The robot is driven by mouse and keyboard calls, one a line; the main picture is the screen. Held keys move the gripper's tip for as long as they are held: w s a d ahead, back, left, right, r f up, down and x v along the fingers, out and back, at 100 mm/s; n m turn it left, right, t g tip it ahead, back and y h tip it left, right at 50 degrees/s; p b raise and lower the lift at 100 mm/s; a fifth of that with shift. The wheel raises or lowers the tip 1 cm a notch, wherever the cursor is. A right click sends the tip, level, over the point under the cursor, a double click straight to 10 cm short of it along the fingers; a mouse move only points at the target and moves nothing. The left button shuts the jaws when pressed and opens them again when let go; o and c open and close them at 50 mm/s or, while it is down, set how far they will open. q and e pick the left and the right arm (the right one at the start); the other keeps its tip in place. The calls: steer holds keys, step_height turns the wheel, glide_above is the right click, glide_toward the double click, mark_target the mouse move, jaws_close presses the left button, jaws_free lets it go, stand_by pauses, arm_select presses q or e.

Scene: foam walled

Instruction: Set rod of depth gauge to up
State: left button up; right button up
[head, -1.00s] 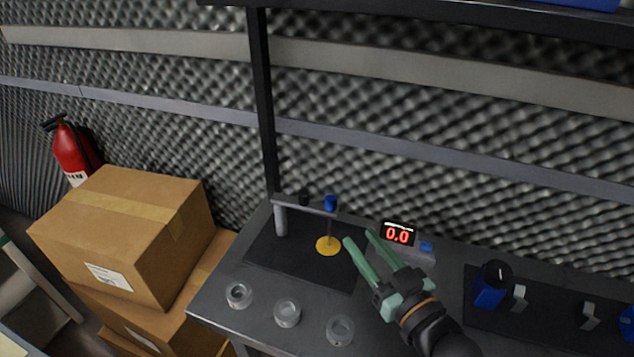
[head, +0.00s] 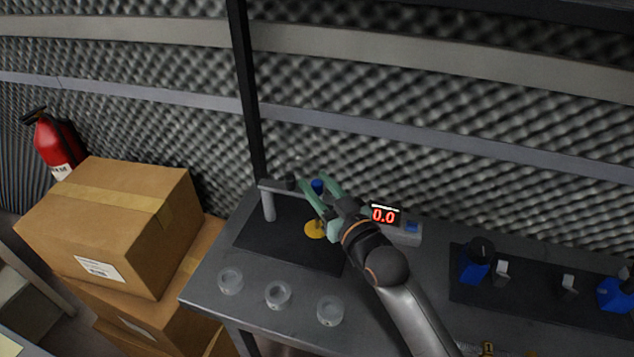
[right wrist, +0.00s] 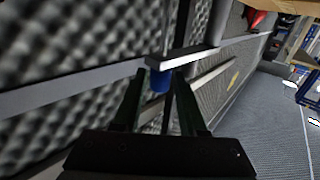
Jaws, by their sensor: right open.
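The depth gauge has a grey post and crossarm (head: 269,205), a blue knob (head: 318,187) at the top of its rod, and a yellow disc (head: 313,229) low on a dark mat. Its display (head: 384,216) reads 0.0. My right gripper (head: 314,181) is open, with its green fingers on either side of the blue knob in the head view. In the right wrist view the blue knob (right wrist: 160,81) shows between the fingertips, under the pale crossarm bar (right wrist: 182,59). The fingers hide most of the rod. My left gripper is not in view.
Several clear round dishes (head: 277,294) stand on the front of the grey table. Blue devices (head: 474,262) sit on a dark mat at the right. Cardboard boxes (head: 110,225) are stacked at the left, and a dark upright post (head: 244,90) rises behind the gauge.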

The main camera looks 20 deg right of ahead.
steer(key=shift+w, duration=0.2)
jaws_close()
stand_by(0.3)
stand_by(1.1)
